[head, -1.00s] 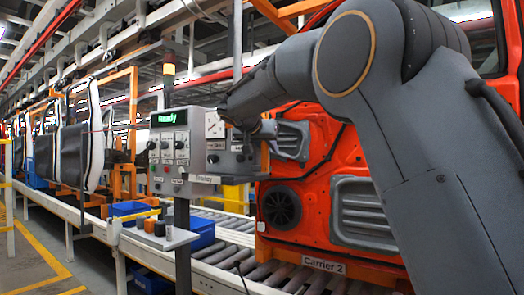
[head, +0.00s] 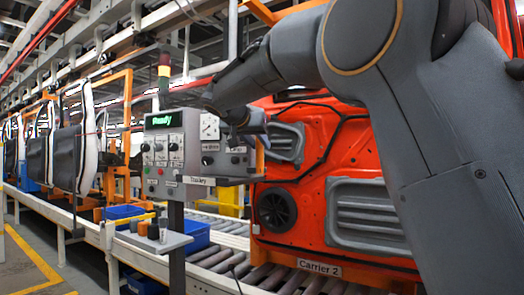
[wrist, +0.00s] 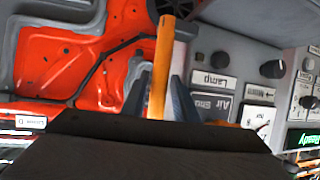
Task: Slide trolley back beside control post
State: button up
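The control post (head: 177,235) stands left of centre in the head view. Its grey panel (head: 160,160) has a green "Ready" display, knobs and gauges. A grey ledge labelled "Trolley" (head: 196,181) runs along the panel's lower edge. An upright orange bar (head: 260,158) rises at the ledge's right end. My gripper is beside the panel's right side, its fingers mostly hidden in the head view. In the wrist view, the orange bar (wrist: 161,60) lies between the two blue-grey fingers of my gripper (wrist: 159,95). Whether they press on it is unclear. A whole trolley cannot be made out.
An orange-red car door (head: 310,190) on the carrier marked "Carrier 2" (head: 318,267) stands close on the right. The roller conveyor (head: 215,258) runs below it. A small shelf (head: 150,241) with small items and blue bins (head: 197,235) is left of the door.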

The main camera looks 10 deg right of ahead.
jog(key=shift+v, duration=1.6)
